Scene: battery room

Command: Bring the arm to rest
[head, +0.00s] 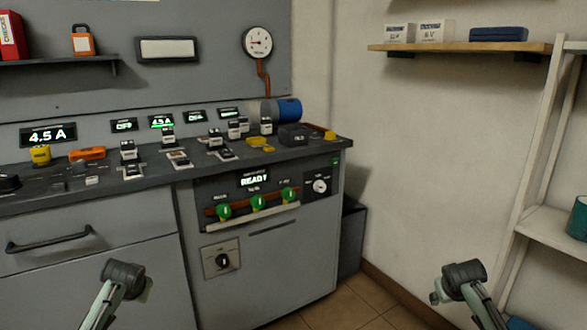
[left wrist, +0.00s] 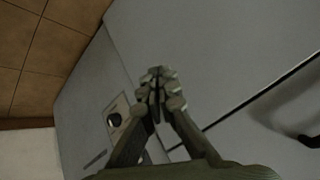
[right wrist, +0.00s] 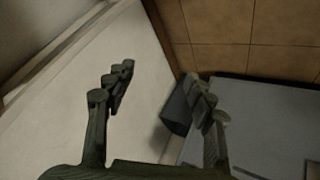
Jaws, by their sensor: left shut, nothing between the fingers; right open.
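My left gripper (left wrist: 157,88) is shut with nothing between its fingers, in the left wrist view. Behind it are the grey front of the bench cabinet (left wrist: 215,50) and a small plate with a dark knob (left wrist: 114,120). My right gripper (right wrist: 158,82) is open and empty in the right wrist view. The pale wall and a dark bin-like box (right wrist: 174,112) lie behind its fingers. I cannot make out the gripper fingers there. Neither gripper touches anything that I can see.
The grey bench (head: 345,143) carries small devices, an orange piece (head: 87,153) and a blue cylinder (head: 288,108). Its front has green-handled levers, a READY display (head: 254,180) and a drawer handle (head: 50,238). A white rack (head: 545,225) stands right. Tiled floor (head: 345,302) lies between.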

